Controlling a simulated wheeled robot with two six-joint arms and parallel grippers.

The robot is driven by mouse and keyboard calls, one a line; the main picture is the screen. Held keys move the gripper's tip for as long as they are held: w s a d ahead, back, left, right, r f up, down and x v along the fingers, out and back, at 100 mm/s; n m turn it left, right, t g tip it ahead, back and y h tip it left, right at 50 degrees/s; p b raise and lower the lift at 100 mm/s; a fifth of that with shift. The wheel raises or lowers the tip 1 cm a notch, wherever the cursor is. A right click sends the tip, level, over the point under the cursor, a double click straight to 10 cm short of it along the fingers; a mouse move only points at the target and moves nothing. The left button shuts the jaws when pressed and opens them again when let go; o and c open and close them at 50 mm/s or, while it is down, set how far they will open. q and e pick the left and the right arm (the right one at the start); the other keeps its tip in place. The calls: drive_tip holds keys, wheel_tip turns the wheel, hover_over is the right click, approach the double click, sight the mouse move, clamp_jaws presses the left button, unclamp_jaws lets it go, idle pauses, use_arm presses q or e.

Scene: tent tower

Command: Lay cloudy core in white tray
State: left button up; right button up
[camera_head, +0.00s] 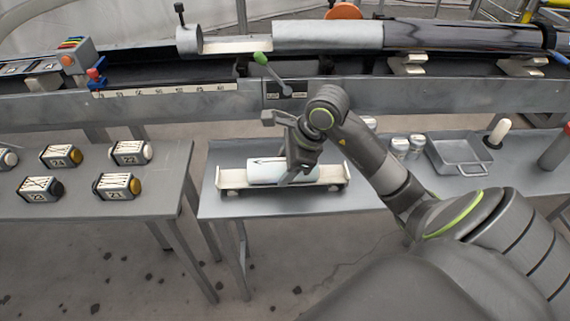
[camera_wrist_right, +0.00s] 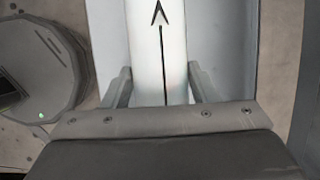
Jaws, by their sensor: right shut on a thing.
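The cloudy core (camera_head: 268,171) is a pale whitish cylinder with a dark arrow along its top. It lies level along the long cream-white tray (camera_head: 228,180) on the middle table, between the tray's raised ends. Whether it rests fully on the tray floor cannot be told. My right gripper (camera_head: 296,178) reaches down from above and is shut on the core right of its middle. In the right wrist view the core (camera_wrist_right: 162,55) runs between the two fingers (camera_wrist_right: 160,90), arrow pointing away. My left gripper is not in view.
The table (camera_head: 225,209) also holds small jars (camera_head: 400,146), a grey metal pan (camera_head: 458,155) and a white-topped peg (camera_head: 497,133) to the right. Numbered blocks (camera_head: 117,186) stand on the left table. A long rail with a tube (camera_head: 325,36) crosses behind, with a green-knobbed lever (camera_head: 261,59).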

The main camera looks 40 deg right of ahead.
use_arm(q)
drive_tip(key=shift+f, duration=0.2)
use_arm(e)
drive_tip(key=shift+f, duration=0.1)
drive_tip(key=o, duration=1.4)
drive_tip(key=shift+c, duration=0.2)
drive_tip(key=shift+s+d+r, duration=0.15)
drive_tip(key=shift+d+r, duration=0.1)
drive_tip(key=shift+r, duration=0.3)
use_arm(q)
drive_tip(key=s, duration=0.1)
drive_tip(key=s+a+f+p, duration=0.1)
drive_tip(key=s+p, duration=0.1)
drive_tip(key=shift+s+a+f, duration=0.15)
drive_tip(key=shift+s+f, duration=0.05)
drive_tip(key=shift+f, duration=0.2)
use_arm(e)
drive_tip(key=v, duration=1.6)
drive_tip(key=shift+s+a+r, duration=0.1)
drive_tip(key=shift+s, duration=0.05)
